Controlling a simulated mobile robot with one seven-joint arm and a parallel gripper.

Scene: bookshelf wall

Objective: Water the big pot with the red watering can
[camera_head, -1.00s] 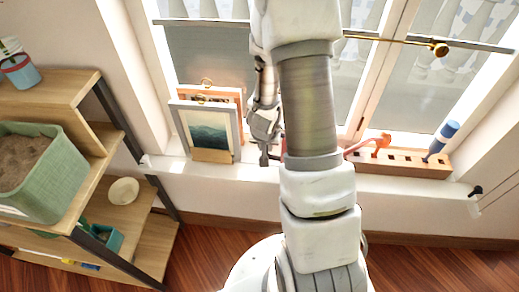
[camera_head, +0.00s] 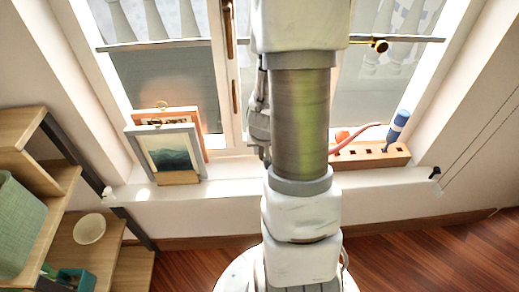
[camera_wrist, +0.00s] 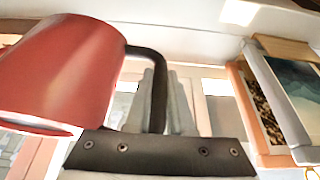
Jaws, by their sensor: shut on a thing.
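The red watering can (camera_wrist: 65,70) fills the left of the wrist view, with its dark curved handle (camera_wrist: 157,85) between my fingers. My gripper (camera_wrist: 163,95) is shut on that handle. In the head view my arm hides the can's body and my fingertips; only a red spout-like part (camera_head: 362,134) shows right of the arm, in front of the window. A large green woven pot (camera_head: 20,228) stands on the shelf at the left edge, mostly cut off. Its soil is out of view now. My gripper is well to the right of this pot.
Two framed pictures (camera_head: 170,150) lean on the windowsill. A wooden block with holes (camera_head: 375,156) holds a blue bottle-like thing (camera_head: 397,127). The wooden shelf (camera_head: 65,182) at left carries a pale bowl (camera_head: 89,229) and a small teal pot (camera_head: 75,278). Open floor (camera_head: 430,250) lies at right.

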